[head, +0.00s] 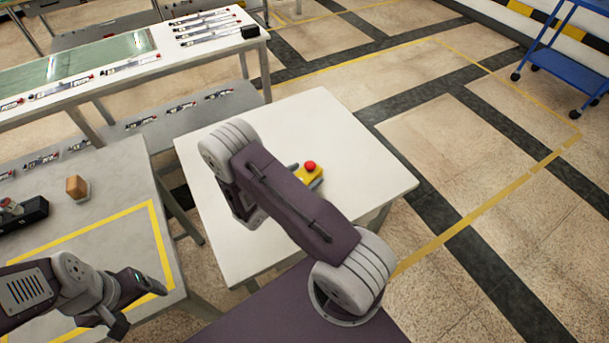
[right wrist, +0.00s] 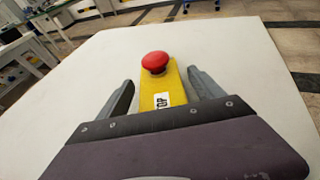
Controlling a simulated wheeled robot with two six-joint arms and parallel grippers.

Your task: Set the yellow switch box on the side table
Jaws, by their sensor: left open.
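The yellow switch box (head: 312,177) with a red button rests on the white side table (head: 290,115), partly covered by my right arm in the head view. In the right wrist view the box (right wrist: 164,88) stands between the fingers of my right gripper (right wrist: 162,90). The fingers are spread, with white table visible between them and the box. My left gripper (head: 138,306) is open and empty over the grey bench (head: 120,160) at the lower left.
The grey bench has a yellow marked outline (head: 90,226), an orange-brown block (head: 77,187) and a black device (head: 24,216). A long white worktable (head: 120,75) stands behind. A blue cart (head: 570,70) is far right. The floor right of the side table is clear.

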